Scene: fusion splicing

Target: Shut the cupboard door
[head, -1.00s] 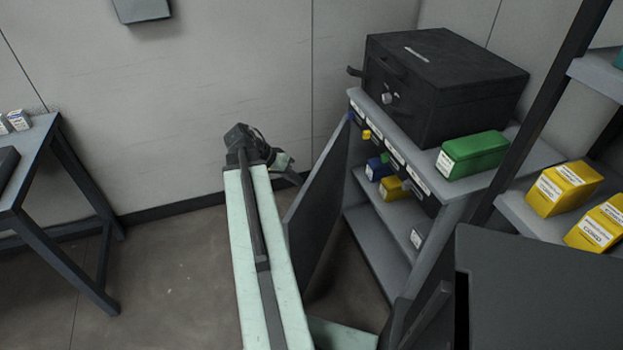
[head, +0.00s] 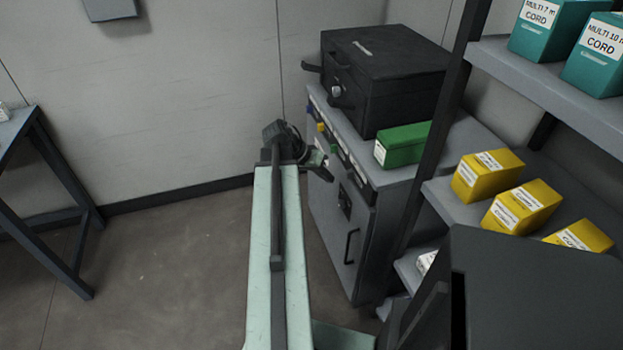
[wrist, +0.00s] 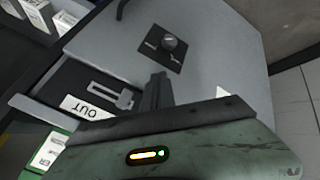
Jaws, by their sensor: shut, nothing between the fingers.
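The grey cupboard door (head: 333,222) lies across the front of the cupboard (head: 407,177) and looks closed; I cannot tell whether a small gap is left. Its bar handle (head: 350,247) is on the right side of the door. My gripper (head: 327,175) is shut and empty, at the upper part of the door front. Its fingers (wrist: 156,90) show in front of the door in the wrist view; contact is unclear.
A black case (head: 385,80) and a green box (head: 403,144) stand on the cupboard. A rack with yellow boxes (head: 487,174) and teal boxes (head: 548,28) is on the right. A table (head: 37,165) stands left. The floor between (head: 170,260) is clear.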

